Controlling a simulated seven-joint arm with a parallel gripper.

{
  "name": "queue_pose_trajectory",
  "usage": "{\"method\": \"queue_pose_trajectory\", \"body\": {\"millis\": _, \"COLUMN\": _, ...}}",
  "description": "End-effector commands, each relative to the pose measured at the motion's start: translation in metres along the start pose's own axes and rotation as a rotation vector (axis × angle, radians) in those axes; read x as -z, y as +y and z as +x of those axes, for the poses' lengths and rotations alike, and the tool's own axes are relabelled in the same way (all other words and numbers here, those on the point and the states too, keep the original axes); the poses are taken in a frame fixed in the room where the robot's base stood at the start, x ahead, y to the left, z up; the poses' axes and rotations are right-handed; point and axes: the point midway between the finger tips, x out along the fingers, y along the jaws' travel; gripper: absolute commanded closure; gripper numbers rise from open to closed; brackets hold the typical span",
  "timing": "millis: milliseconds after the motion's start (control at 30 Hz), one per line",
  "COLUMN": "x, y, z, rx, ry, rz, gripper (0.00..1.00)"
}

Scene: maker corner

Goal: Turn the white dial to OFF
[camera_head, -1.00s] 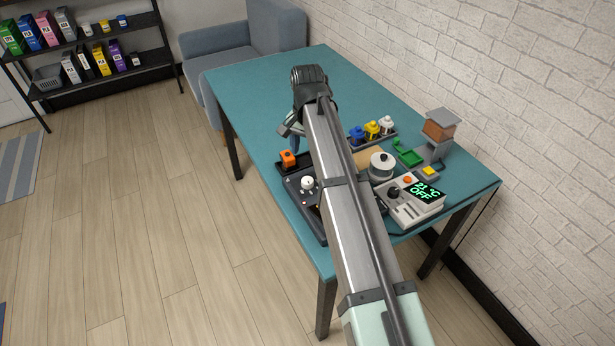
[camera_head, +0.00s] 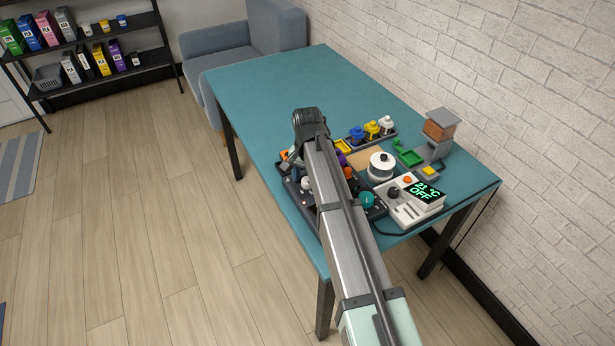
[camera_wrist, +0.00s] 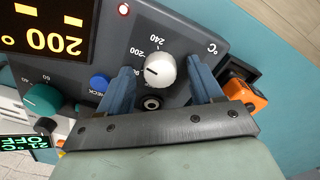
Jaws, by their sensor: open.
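The white dial (camera_wrist: 160,70) sits on a dark control panel (camera_wrist: 225,62) in the wrist view, between the two blue fingers of my gripper (camera_wrist: 160,62). My gripper is open, a finger on each side of the dial; I cannot tell whether they touch it. The dial's dark mark points left, near the "200" label; "240" shows above it. I see no OFF label by this dial. In the head view the white dial (camera_head: 307,183) shows small, left of my arm.
A teal knob (camera_wrist: 42,99), a blue button (camera_wrist: 99,82) and a black socket (camera_wrist: 152,103) are close by. An orange block (camera_wrist: 245,95) stands right of the panel. A grey device (camera_head: 415,210) shows OFF. A white spool (camera_head: 381,166) is near. The table's far part is clear.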

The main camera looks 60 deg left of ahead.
Motion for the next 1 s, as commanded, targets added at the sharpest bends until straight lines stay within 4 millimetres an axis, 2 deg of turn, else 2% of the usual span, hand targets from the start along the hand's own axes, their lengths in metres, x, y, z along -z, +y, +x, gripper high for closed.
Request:
{"method": "queue_pose_trajectory", "body": {"millis": 133, "x": 0.0000, "y": 0.0000, "z": -0.0001, "rx": 0.000, "ry": 0.000, "rz": 0.000, "gripper": 0.35}}
{"method": "queue_pose_trajectory", "body": {"millis": 700, "x": 0.0000, "y": 0.0001, "z": -0.0003, "rx": 0.000, "ry": 0.000, "rz": 0.000, "gripper": 0.89}}
{"method": "queue_pose_trajectory", "body": {"millis": 1000, "x": 0.0000, "y": 0.0002, "z": -0.0003, "rx": 0.000, "ry": 0.000, "rz": -0.034, "gripper": 0.91}}
